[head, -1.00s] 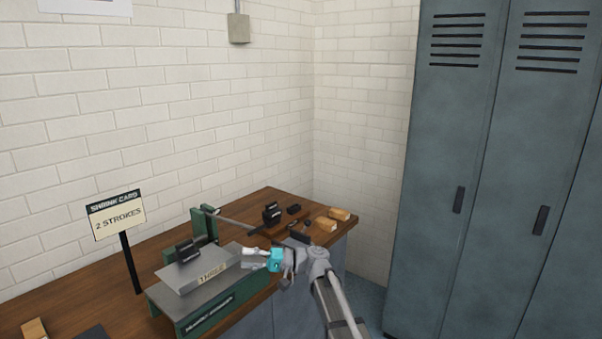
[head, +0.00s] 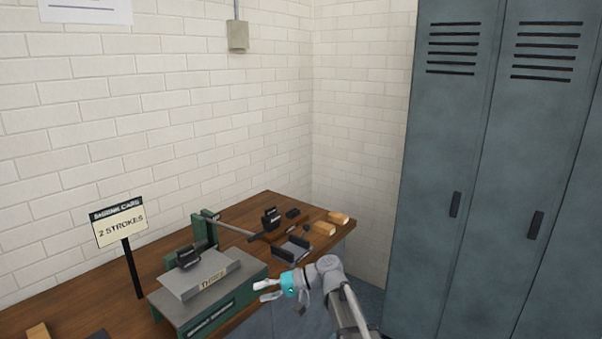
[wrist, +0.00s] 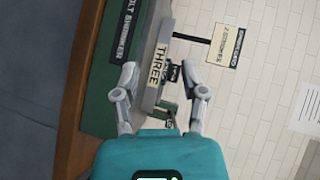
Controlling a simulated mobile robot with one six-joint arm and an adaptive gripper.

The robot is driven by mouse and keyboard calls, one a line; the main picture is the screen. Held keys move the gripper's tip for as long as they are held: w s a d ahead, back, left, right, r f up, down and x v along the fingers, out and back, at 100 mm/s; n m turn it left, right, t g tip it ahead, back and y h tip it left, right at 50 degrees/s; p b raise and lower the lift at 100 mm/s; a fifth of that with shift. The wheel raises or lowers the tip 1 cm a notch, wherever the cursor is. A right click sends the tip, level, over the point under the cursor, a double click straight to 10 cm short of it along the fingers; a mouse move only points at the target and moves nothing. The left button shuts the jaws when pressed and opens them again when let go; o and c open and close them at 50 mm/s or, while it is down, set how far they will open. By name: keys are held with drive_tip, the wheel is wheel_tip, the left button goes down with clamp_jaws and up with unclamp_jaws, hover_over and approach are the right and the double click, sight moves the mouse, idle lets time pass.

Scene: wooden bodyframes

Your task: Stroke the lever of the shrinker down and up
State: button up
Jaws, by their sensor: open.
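The shrinker is a green machine (head: 226,310) with a grey top on the wooden bench. A grey metal piece labelled "THREE" (head: 214,276) lies on it, with a black jaw block (head: 188,257) at its back edge. The lever (head: 236,229) is a grey bar running right from the green upright (head: 205,230) to a dark grip (head: 256,237). My gripper (head: 262,291) is open and empty, in front of the machine's right end and apart from the lever. In the wrist view my open fingers (wrist: 163,85) frame the "THREE" label (wrist: 159,67).
A card on a black post reads "2 STROKES" (head: 121,225). Right of the machine are a dark tray (head: 291,248), black blocks (head: 271,217) and wooden blocks (head: 324,229). Lockers (head: 480,150) stand at the right. A white brick wall backs the bench.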

drive_tip(key=s+d+f+m+h+p, duration=0.1)
drive_tip(key=s+d+h+p, duration=0.3)
drive_tip(key=d, duration=0.9)
drive_tip(key=s+d+f+m+t+h+p, duration=0.1)
drive_tip(key=s+d+f+h+p, duration=0.2)
drive_tip(key=s+d+h, duration=0.6)
drive_tip(key=d+h+p, duration=0.1)
drive_tip(key=d, duration=0.4)
drive_tip(key=shift+f+m+t+h, duration=0.2)
drive_tip(key=shift+m+t+h, duration=0.1)
drive_tip(key=shift+h, duration=0.1)
drive_tip(key=shift+d, duration=0.15)
